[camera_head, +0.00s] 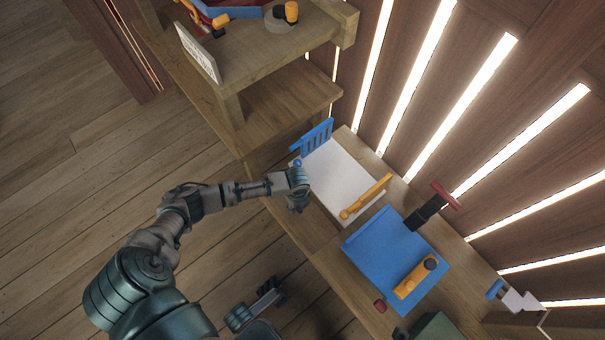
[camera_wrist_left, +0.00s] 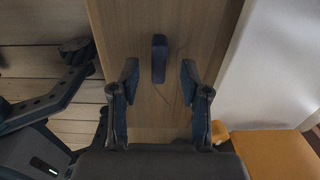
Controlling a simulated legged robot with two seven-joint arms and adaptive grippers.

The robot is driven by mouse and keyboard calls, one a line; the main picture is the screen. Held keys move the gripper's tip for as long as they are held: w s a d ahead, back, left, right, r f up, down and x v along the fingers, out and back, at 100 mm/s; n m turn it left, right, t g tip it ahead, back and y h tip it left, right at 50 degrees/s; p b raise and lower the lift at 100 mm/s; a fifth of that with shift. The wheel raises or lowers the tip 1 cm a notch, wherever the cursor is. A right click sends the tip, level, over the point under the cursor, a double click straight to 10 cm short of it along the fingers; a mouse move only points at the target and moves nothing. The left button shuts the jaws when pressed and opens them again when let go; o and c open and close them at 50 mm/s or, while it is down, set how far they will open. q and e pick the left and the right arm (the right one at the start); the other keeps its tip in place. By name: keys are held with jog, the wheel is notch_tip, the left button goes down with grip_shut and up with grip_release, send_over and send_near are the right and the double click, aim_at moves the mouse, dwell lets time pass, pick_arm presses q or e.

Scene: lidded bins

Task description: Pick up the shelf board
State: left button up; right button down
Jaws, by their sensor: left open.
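I cannot tell for sure which piece is the shelf board. A flat white panel (camera_head: 338,178) lies on the wooden bench, and a blue panel (camera_head: 375,248) lies to its right. My left gripper (camera_head: 299,198) is at the left edge of the white panel. In the left wrist view, my left gripper (camera_wrist_left: 160,78) is open over a wooden surface (camera_wrist_left: 143,115). A small dark blue block (camera_wrist_left: 159,50) shows between and beyond its fingertips, apart from both. The white panel (camera_wrist_left: 265,70) is to the right there. A dark gripper (camera_head: 257,306), seemingly my right one, is low in the head view.
A yellow-orange bar (camera_head: 366,196) lies across the white panel. An orange tool (camera_head: 415,277) lies on the blue panel. A black and red clamp-like tool (camera_head: 433,206) stands behind. A blue slatted piece (camera_head: 318,138) is at the panel's far end. Wooden shelving (camera_head: 290,92) is beyond; open floor is left.

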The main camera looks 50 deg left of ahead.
pick_arm(q)
notch_tip(320, 180, down, 3)
jog(key=shift+s+a+b, duration=0.1)
jog(key=shift+b, duration=0.25)
jog(key=shift+a+r, duration=0.1)
jog(key=shift+a, duration=0.1)
jog(key=shift+d, duration=0.15)
grip_shut()
